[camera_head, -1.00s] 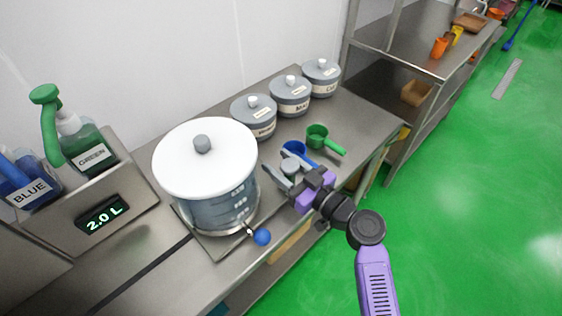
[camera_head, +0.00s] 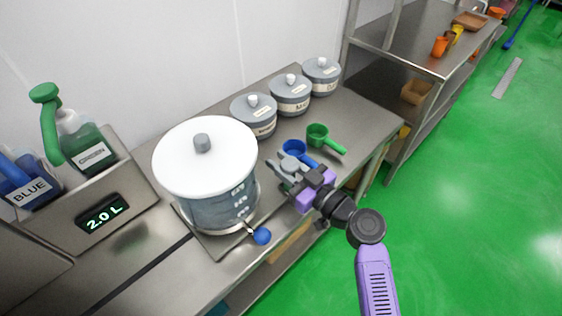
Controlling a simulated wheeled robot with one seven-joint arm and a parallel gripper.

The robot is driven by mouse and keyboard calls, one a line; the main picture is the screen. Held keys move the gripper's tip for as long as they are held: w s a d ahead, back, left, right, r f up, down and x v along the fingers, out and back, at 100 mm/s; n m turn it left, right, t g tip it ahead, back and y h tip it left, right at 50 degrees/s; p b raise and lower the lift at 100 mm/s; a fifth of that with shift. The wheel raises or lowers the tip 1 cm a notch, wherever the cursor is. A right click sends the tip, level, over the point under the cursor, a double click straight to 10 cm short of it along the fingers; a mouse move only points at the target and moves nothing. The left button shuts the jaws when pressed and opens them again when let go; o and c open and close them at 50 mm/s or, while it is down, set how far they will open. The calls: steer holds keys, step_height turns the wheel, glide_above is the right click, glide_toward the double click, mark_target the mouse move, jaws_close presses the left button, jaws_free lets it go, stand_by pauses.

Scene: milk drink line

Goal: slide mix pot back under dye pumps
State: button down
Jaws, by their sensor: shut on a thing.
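The mix pot (camera_head: 218,208) is a large clear vessel with level marks, a white lid (camera_head: 180,172) and a grey lid knob. It stands upright on a square metal plate (camera_head: 217,248) on the bench, with a blue-ended tap (camera_head: 262,236) at its front. The dye pumps stand to its left: a green pump bottle (camera_head: 85,145) and a blue pump bottle (camera_head: 30,190). My gripper (camera_head: 286,168) is right of the pot, its jaws shut on a small grey knob-like piece (camera_head: 290,163). The fingers partly hide this piece; I cannot tell whether it joins the pot.
A metal dispenser stand with a "2.0 L" display (camera_head: 102,213) holds the bottles. Several grey lidded jars (camera_head: 254,118) line the wall. A blue scoop (camera_head: 294,148) and a green scoop (camera_head: 318,134) lie close behind my gripper. The bench between stand and pot is clear.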

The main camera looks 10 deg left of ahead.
mark_target(201, 225)
stand_by(0.9)
steer(key=s+a, duration=0.4)
steer(key=s, duration=0.2)
steer(key=s+a, duration=0.5)
steer(key=s, duration=0.1)
steer(key=s+a+b, duration=0.1)
steer(key=s+a, duration=0.4)
steer(key=s, duration=0.1)
steer(key=c, duration=1.2)
jaws_free()
steer(key=shift+s, duration=0.1)
steer(key=b+v, duration=0.3)
steer(key=v, duration=0.4)
steer(key=shift+s+d, duration=0.2)
steer(key=shift+d, duration=0.1)
